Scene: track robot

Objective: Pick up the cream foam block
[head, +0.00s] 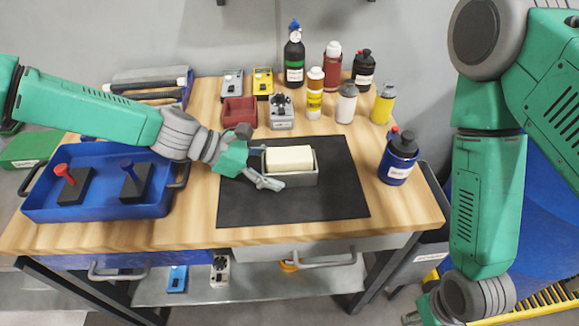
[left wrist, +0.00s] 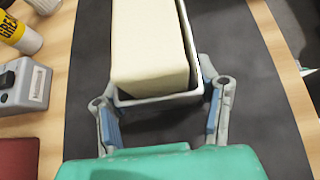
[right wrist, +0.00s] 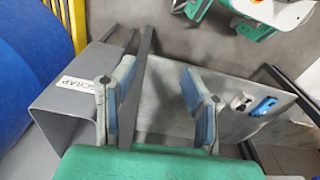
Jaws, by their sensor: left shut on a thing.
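The cream foam block (head: 290,157) sits in a small open grey tray (head: 293,180) on the black mat (head: 290,208). My left gripper (head: 268,168) reaches in from the left at the tray's left end. In the left wrist view, its two fingers (left wrist: 162,110) lie along the outside of the tray's walls (left wrist: 160,99), with the foam block (left wrist: 150,45) inside and rising above the rim. The gripper is shut on the tray, not on the block. My right gripper (right wrist: 155,105) is open and empty, low beside the bench, near a grey bin (right wrist: 70,95) labelled SCRAP.
A blue tray (head: 100,205) with red and blue handled pieces stands left on the wooden bench (head: 190,220). A dark blue bottle (head: 398,160) stands right of the mat. The mat's front is clear.

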